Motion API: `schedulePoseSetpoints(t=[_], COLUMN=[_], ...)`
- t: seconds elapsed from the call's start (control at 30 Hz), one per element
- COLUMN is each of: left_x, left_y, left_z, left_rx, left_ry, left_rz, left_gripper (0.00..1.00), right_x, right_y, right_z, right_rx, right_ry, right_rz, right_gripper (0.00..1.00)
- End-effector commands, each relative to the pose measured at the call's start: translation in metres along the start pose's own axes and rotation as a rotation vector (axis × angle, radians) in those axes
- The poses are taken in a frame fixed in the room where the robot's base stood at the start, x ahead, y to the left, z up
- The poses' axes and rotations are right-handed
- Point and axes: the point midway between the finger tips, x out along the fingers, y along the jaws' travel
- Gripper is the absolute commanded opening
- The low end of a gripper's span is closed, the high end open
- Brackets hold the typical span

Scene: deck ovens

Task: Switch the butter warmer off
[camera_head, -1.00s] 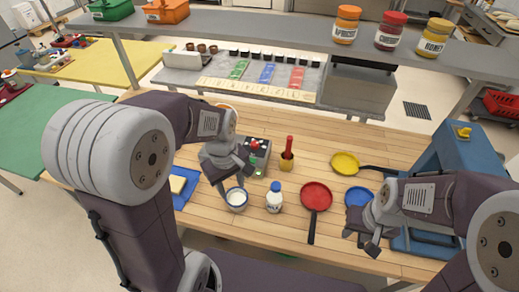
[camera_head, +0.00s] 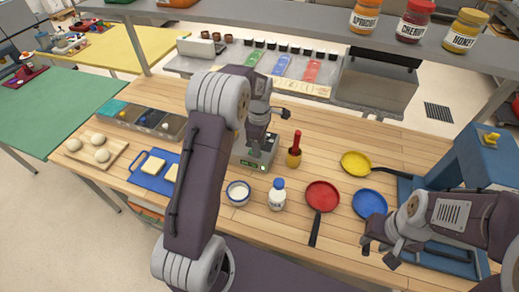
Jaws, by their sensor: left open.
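A small grey box with a green-lit front (camera_head: 250,164), apparently the butter warmer, stands on the wooden counter left of the pot with the red-handled brush (camera_head: 294,152). My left gripper (camera_head: 272,128) is open over the back of this box, its fingers apart. The gripper and wrist hide much of the box's top, so I cannot see its switch clearly or tell whether the gripper touches it. My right gripper (camera_head: 379,254) hangs over the front right of the counter, left of the blue stand; it looks open and empty.
A white bowl (camera_head: 238,193) and a milk bottle (camera_head: 277,195) stand in front of the box. Red (camera_head: 322,195), blue (camera_head: 369,204) and yellow (camera_head: 355,163) pans lie to the right. A shelf with jars (camera_head: 410,22) crosses behind. A blue board (camera_head: 153,183) lies left.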

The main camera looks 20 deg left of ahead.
Motion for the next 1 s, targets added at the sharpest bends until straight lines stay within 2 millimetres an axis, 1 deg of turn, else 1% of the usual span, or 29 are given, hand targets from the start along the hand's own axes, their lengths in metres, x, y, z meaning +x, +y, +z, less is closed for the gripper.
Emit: schedulePoseSetpoints(t=[0.03, 0.1, 0.2, 0.43, 0.47, 0.5, 0.57, 0.6, 0.77, 0.9, 1.0], left_x=[0.008, 0.016, 0.022, 0.023, 0.023, 0.023, 0.023, 0.023, 0.022, 0.017, 0.018], left_y=[-0.001, -0.001, 0.000, 0.000, 0.000, 0.000, 0.000, 0.000, 0.000, -0.001, -0.001], left_z=[0.000, 0.000, 0.000, 0.000, 0.000, 0.000, 0.000, 0.000, -0.001, -0.006, -0.008], left_rx=[0.000, 0.000, 0.000, 0.000, 0.000, 0.000, 0.000, 0.000, -0.002, -0.008, -0.007], left_ry=[0.000, 0.000, 0.000, 0.000, 0.000, 0.000, 0.000, 0.000, -0.010, -0.119, -0.211], left_rz=[-0.004, -0.002, -0.001, 0.001, 0.001, 0.001, 0.001, 0.001, -0.001, -0.004, -0.004], left_gripper=[0.44, 0.44, 0.44, 0.44, 0.38, 0.27, 0.10, 0.00, 0.00, 0.00, 0.00], right_x=[-0.002, -0.002, -0.003, -0.002, -0.002, -0.002, -0.002, -0.002, -0.005, -0.021, -0.027], right_y=[0.000, 0.000, 0.000, 0.000, 0.000, 0.000, 0.000, 0.000, 0.000, 0.000, -0.001], right_z=[0.000, 0.000, 0.000, 0.000, 0.000, 0.000, 0.000, 0.000, -0.001, -0.002, -0.003], right_rx=[0.000, 0.000, 0.000, 0.000, 0.000, 0.000, 0.000, 0.000, 0.000, 0.000, 0.000], right_ry=[0.000, 0.000, 0.000, 0.000, 0.000, 0.000, 0.000, 0.000, 0.000, 0.000, 0.000], right_rz=[0.000, 0.000, 0.000, 0.000, 0.000, 0.000, 0.000, 0.000, 0.000, 0.000, 0.000], right_gripper=[0.36, 0.36, 0.36, 0.36, 0.36, 0.36, 0.36, 0.36, 0.36, 0.36, 0.36])
